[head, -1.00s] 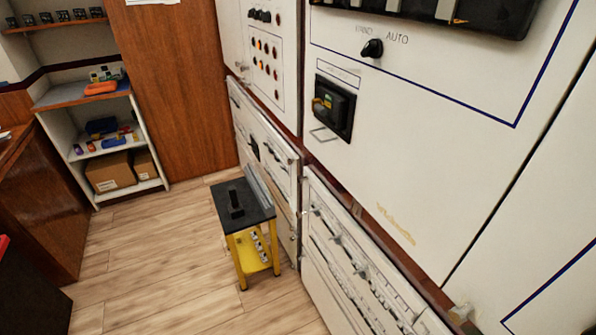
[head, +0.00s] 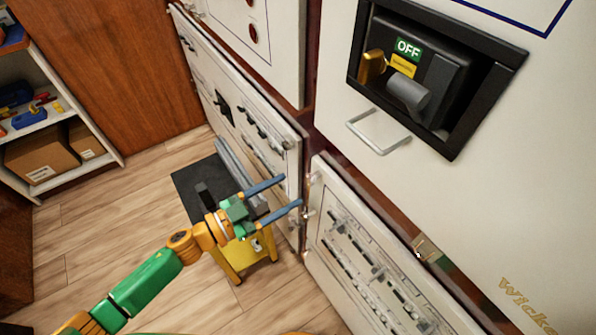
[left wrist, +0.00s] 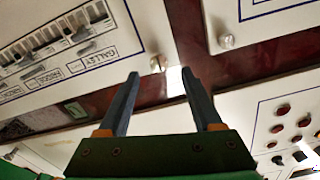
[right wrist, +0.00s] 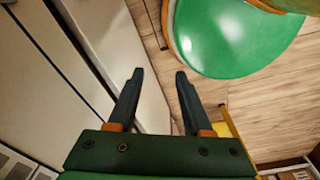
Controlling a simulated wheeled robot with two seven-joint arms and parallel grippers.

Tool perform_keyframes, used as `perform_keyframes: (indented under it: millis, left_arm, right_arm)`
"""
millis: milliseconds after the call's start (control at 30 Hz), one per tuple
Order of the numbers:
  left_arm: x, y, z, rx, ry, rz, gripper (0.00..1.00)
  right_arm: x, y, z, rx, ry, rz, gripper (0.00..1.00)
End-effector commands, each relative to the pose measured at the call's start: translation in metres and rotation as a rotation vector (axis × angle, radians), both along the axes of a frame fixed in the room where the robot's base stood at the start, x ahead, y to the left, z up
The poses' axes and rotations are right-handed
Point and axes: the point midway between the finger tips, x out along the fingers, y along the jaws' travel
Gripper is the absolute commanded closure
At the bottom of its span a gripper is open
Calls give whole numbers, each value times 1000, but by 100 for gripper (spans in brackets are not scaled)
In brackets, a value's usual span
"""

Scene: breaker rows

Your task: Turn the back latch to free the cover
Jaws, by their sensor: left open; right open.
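White covers with breaker rows line the lower cabinet: a far one (head: 205,80) and a near one (head: 345,255). Small metal latch knobs sit by the gap between them, one at the near cover's upper corner (head: 315,178). I cannot tell which is the back latch. My left gripper (head: 291,193) is open and empty, its blue-grey fingers pointing at that gap. In the left wrist view a knob (left wrist: 157,64) shows just beyond the fingertips and another (left wrist: 226,41) to the right; neither is visibly gripped. My right gripper (right wrist: 159,77) is open and empty beside white panels.
A yellow step stool (head: 228,262) with a dark top stands on the floor below my left gripper. A black switch housing marked OFF (head: 408,48) and a metal handle (head: 378,131) project from the upper panel. Shelves (head: 55,110) stand at the left.

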Motion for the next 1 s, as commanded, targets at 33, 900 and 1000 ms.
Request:
perform_keyframes:
  millis: [33, 900, 1000]
  left_arm:
    - [7, -9, 2, -4, -2, 2, 34]
    - [29, -38, 0, 0, 1, 4, 100]
    - [29, -38, -1, 6, -4, 5, 100]
  right_arm:
    - [-2, 0, 2, -1, 4, 0, 50]
    - [0, -1, 1, -1, 0, 0, 50]
    - [0, -1, 1, -1, 0, 0, 50]
